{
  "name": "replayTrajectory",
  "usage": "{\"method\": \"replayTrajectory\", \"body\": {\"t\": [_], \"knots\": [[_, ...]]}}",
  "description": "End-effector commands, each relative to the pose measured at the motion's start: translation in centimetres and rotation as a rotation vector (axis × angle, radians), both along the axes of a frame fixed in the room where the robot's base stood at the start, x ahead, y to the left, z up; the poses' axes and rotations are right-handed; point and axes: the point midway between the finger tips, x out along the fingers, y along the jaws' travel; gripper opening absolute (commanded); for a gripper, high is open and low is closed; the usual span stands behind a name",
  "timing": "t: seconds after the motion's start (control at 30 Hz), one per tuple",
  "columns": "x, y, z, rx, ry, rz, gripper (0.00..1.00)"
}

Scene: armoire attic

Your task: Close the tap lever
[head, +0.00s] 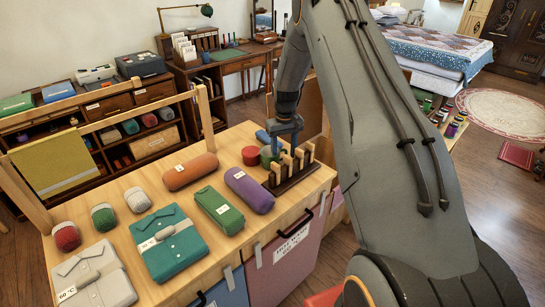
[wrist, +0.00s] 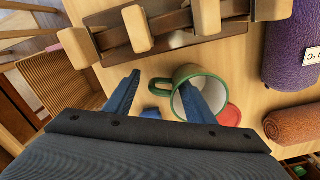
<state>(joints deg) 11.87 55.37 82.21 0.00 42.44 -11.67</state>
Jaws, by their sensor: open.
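I see no tap or tap lever in either view. My gripper (head: 284,146) points down over the far right of the wooden table, by a dark rack with wooden pegs (head: 290,172). In the wrist view my gripper (wrist: 158,92) is open. A green-rimmed white mug (wrist: 184,73) lies at its right finger, which overlaps the mug's opening. The mug's green handle (wrist: 160,87) shows between the two fingers. I cannot tell whether the fingers touch it. The mug is mostly hidden in the head view.
The table holds an orange roll (head: 190,171), a purple roll (head: 250,189), a green case (head: 217,211) and folded shirts (head: 168,242). A red round thing (head: 251,156) sits beside my gripper. Open floor (head: 490,185) lies right of my arm.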

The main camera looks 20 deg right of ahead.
Motion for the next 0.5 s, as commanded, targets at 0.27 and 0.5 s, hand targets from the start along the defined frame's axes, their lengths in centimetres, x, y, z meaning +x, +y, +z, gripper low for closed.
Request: {"method": "replayTrajectory", "body": {"t": [0.27,0.5], "knots": [[0.03,0.01,-0.67,0.000,-0.001,0.000,0.50],[0.02,0.01,-0.66,0.000,0.000,0.000,0.21]]}}
